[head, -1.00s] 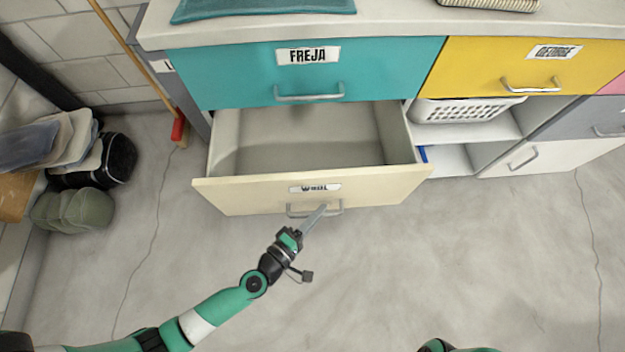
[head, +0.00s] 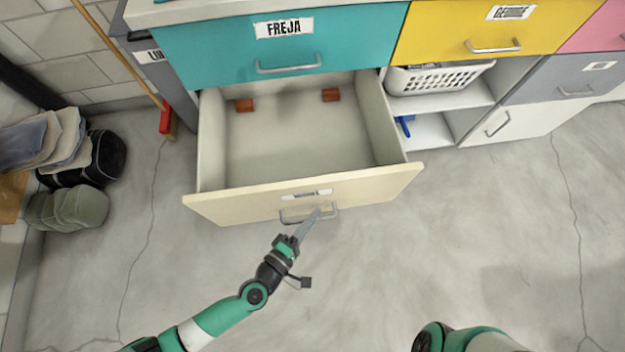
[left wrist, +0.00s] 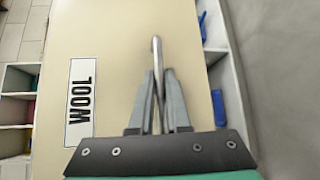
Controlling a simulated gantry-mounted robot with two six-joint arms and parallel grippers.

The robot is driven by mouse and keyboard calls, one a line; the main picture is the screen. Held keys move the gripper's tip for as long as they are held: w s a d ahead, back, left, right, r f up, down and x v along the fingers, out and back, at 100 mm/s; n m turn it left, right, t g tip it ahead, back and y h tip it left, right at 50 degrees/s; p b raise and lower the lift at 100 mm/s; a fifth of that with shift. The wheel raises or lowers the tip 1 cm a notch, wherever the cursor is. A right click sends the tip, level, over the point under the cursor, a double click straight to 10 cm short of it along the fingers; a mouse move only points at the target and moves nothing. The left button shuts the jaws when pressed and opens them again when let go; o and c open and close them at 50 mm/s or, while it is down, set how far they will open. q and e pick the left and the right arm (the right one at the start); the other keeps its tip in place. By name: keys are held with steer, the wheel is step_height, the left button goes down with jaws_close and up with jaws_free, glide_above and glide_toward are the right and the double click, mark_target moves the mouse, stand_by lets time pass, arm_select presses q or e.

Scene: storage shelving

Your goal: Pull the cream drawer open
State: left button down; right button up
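The cream drawer (head: 235,207) with a WOOL label is pulled far out below the teal drawer. Its inside shows, with two small reddish-brown blocks (head: 331,95) near the back. My left gripper (head: 316,218) is at the grey bar handle (head: 290,217) on its front. In the left wrist view the fingers (left wrist: 158,95) stand on both sides of the handle (left wrist: 156,60), closed on it. The WOOL label (left wrist: 82,105) lies left of them. Of my right arm (head: 465,338) only a part shows at the bottom edge; its gripper is out of view.
Above are a teal FREJA drawer (head: 350,40) and a yellow drawer (head: 440,35), both shut. A white basket (head: 400,82) sits in an open shelf to the right. A broom (head: 166,120), dark boots (head: 100,160) and green boots (head: 70,208) stand at left. The floor in front is clear.

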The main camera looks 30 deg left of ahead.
arm_select(q)
steer(key=c, duration=0.9)
jaws_free()
steer(key=s+p, duration=0.1)
steer(key=s, duration=0.2)
steer(key=s+a+r+p, duration=0.1)
steer(key=s, duration=0.3)
steer(key=s+p, duration=0.1)
steer(key=s, duration=0.3)
steer(key=shift+s+a+r, duration=0.2)
steer(key=shift+r, duration=0.1)
